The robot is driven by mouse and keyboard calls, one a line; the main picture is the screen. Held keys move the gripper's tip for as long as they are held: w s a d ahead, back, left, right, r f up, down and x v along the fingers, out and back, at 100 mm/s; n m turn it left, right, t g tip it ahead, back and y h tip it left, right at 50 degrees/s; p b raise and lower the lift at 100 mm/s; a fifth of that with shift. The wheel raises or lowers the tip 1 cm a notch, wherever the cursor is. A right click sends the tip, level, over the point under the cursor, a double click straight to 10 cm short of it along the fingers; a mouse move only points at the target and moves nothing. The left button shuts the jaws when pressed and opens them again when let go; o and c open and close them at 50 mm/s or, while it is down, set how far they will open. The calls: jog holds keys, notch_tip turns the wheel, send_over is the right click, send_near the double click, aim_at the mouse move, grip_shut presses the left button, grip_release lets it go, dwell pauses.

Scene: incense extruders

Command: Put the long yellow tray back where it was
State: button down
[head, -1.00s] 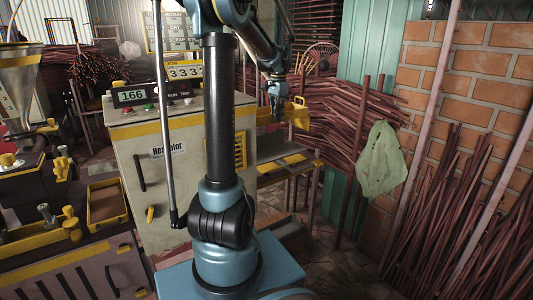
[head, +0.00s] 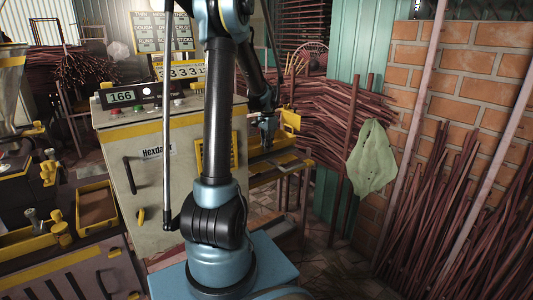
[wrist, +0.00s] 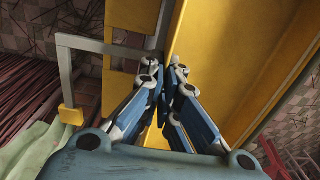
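The side bench (head: 290,165) has yellow trim and stands just below. I cannot tell whether the tray touches it.
A grey cabinet (head: 165,200) with a 166 display stands left of the bench. A small yellow tray (head: 97,207) sits on the left machine. Stacked incense sticks (head: 335,120), a green cloth (head: 372,158) and a brick wall (head: 455,70) bound the right.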

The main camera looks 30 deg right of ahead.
jog(key=shift+f, duration=1.2)
jog(key=c, duration=1.8)
grip_release()
notch_tip(320, 180, up, 12)
jog(key=shift+s, duration=0.1)
